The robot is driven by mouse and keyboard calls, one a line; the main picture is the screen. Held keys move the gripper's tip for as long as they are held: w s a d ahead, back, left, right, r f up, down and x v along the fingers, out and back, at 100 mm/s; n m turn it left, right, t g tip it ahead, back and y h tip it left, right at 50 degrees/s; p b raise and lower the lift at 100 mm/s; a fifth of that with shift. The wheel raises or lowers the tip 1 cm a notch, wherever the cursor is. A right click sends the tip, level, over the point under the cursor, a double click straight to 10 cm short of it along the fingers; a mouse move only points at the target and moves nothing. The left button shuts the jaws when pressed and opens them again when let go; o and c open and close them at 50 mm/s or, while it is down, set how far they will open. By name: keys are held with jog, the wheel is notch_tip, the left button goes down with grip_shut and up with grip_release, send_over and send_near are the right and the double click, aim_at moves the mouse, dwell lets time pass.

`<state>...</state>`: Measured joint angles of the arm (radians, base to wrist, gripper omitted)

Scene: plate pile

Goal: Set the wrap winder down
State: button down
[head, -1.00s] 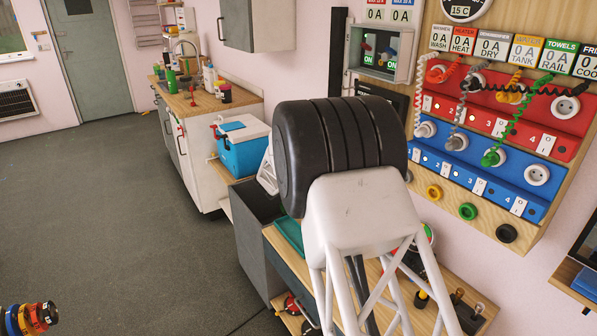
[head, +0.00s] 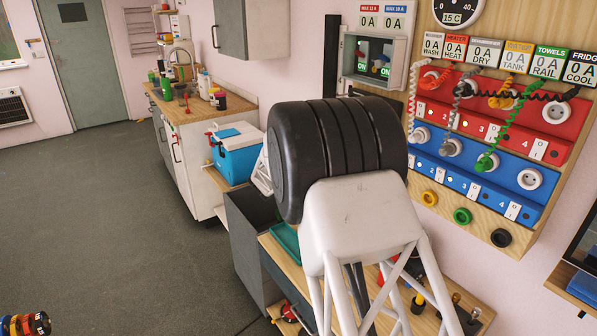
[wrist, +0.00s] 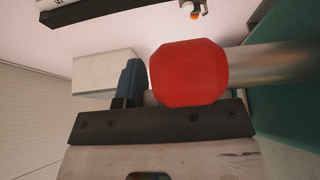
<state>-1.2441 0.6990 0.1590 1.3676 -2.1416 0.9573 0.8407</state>
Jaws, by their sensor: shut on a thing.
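In the wrist view a red, rounded-edged block (wrist: 188,73) on a metal tube (wrist: 270,66) fills the upper middle; I take this to be part of the wrap winder. My gripper (wrist: 132,85) shows a dark screwed bar and a blue finger, just left of the red block. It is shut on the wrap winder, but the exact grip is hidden. In the head view my own arm hides the gripper and the winder. A teal surface (wrist: 294,118) lies at the right of the wrist view; whether the winder touches it cannot be told.
The head view shows a wooden worktop (head: 470,293) behind my arm, with a teal item (head: 285,241) at its left. A blue cooler box (head: 236,164) and a sink counter (head: 190,108) stand beyond. A socket panel (head: 425,200) hangs at right. The grey floor (head: 90,220) at left is mostly clear.

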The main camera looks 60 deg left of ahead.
jog(key=shift+d, duration=0.1)
jog(key=shift+d+f, duration=0.1)
jog(key=shift+d, duration=0.85)
jog(key=s+d+f, duration=0.3)
jog(key=d+f, duration=0.4)
jog(key=d, duration=0.7)
jog(key=s+d+f, duration=0.3)
jog(key=d+f, duration=0.5)
jog(key=d, duration=0.7)
jog(key=s+d+f, duration=0.4)
jog(key=d+f, duration=0.4)
jog(key=d, duration=0.6)
jog(key=shift+d+h, duration=0.3)
jog(key=shift+d, duration=0.05)
jog(key=shift+a, duration=0.1)
jog(key=w+a+f, duration=0.1)
jog(key=w+a, duration=0.8)
jog(key=a, duration=0.4)
jog(key=shift+f, duration=0.2)
